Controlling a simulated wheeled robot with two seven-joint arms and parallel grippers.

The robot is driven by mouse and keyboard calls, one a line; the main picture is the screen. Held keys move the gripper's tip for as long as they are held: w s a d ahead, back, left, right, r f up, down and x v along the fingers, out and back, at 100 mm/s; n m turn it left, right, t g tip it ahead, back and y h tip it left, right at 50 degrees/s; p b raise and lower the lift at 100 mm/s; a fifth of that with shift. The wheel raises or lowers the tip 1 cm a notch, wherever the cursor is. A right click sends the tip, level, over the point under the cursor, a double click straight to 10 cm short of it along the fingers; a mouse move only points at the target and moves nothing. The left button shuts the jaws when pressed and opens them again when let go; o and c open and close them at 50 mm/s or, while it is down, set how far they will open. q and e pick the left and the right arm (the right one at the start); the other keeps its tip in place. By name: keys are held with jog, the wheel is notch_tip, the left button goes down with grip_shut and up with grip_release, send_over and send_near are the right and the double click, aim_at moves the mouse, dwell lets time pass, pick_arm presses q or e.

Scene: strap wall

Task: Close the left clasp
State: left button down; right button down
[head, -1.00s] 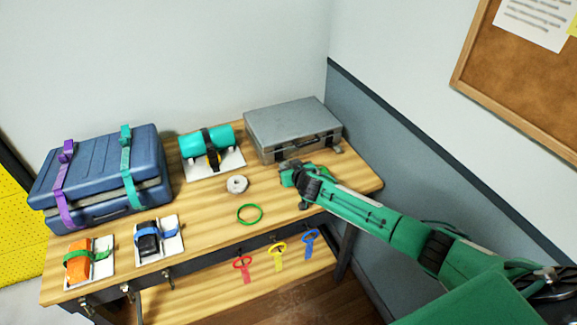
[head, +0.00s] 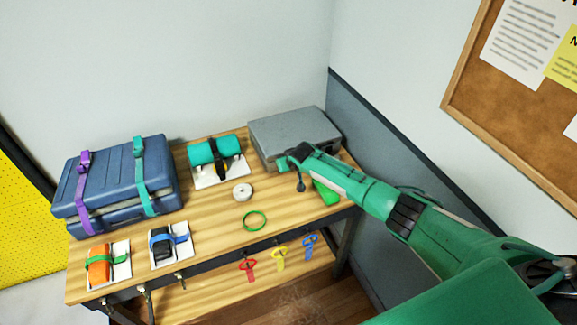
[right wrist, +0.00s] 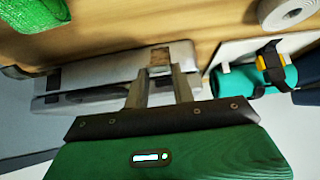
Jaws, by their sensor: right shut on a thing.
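The grey case (head: 290,130) lies shut at the back right of the table, and its front shows in the right wrist view (right wrist: 105,72). Its left clasp (right wrist: 159,57) is a small brownish-grey piece at the case's front edge, between my fingertips. My right gripper (head: 293,160) is at the case's front left corner. In the right wrist view, my right gripper (right wrist: 160,78) is shut on the clasp. The head view hides the clasp behind the gripper. I cannot tell the clasp's exact angle. My left gripper is not in view.
A teal roll (head: 215,152) on a white stand, a white ring (head: 242,190) and a green ring (head: 255,220) are to the left. A blue strapped suitcase (head: 115,180) is far left. The wall closes off the right side.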

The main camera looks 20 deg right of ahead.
jog(key=shift+w+r+g, duration=0.25)
jog(key=shift+w+g, duration=0.15)
jog(key=shift+g, duration=0.2)
jog(key=c, duration=1.2)
grip_release()
jog(key=shift+o, duration=0.2)
jog(key=b+v, duration=0.3)
jog(key=v, duration=1)
jog(key=shift+r, duration=0.45)
jog(key=shift+s+f, duration=0.1)
